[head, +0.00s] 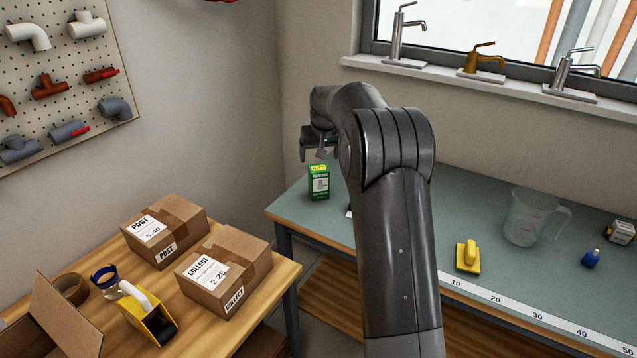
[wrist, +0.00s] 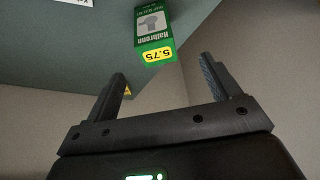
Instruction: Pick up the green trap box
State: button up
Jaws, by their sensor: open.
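The green trap box (head: 319,184) stands upright near the back left corner of the teal workbench (head: 500,190), with a yellow label at its top. In the wrist view the box (wrist: 154,30) is ahead of the jaws, with a 5.75 price on the yellow label. My gripper (head: 318,152) is just above the box in the head view, apart from it. In the wrist view my gripper (wrist: 165,80) is open, with nothing between its fingers. My arm hides part of the bench to the right of the box.
A measuring jug (head: 524,218), a yellow object (head: 467,257) and a small blue bottle (head: 591,259) stand on the bench's right. A wooden table (head: 250,317) at the left holds parcels (head: 225,272) and a tape dispenser (head: 150,318). Walls rise behind the box.

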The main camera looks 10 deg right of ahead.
aim_at(318, 169)
jog(key=x, duration=0.8)
jog(key=shift+w+d, duration=0.25)
jog(key=shift+w, duration=0.2)
jog(key=x, duration=0.3)
jog(key=s+x, duration=0.1)
jog(key=x, duration=0.1)
jog(key=shift+w+d+f, duration=0.1)
jog(key=shift+d+f, duration=0.05)
jog(key=shift+f, duration=0.1)
jog(key=shift+r, duration=0.1)
jog(key=c, duration=1.2)
